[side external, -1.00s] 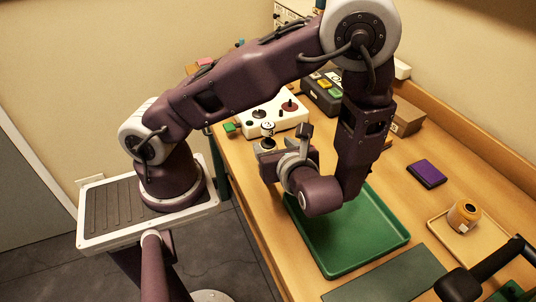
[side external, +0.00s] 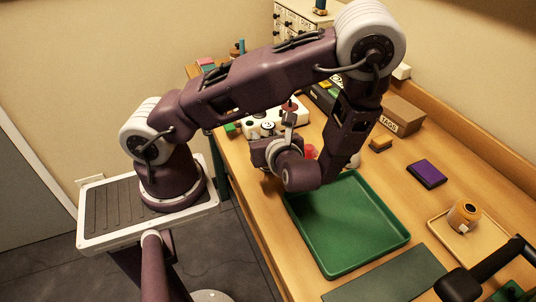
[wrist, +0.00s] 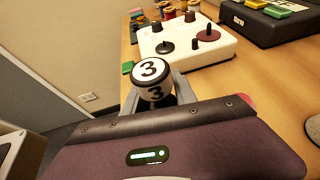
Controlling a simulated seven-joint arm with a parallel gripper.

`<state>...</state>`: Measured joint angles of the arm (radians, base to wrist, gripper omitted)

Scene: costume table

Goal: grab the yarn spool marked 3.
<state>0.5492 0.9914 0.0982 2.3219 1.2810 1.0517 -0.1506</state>
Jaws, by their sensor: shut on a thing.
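The yarn spool marked 3 (wrist: 152,72) has a white top with a black ring and a black "3". In the wrist view it sits between the two fingers of my gripper (wrist: 156,98), which is shut on it. In the side view the marked top of the spool (side external: 268,125) shows just above my gripper (side external: 265,138), near the table's left edge. The lower part of the spool is mostly hidden by the gripper. I cannot tell how far it is above the table.
A white control box (wrist: 190,42) with dark knobs stands just behind the spool. Other spools (wrist: 168,12) stand farther back. An empty green tray (side external: 345,225) lies in front. A purple pad (side external: 426,172) and a small tray with an orange spool (side external: 463,216) are to the right.

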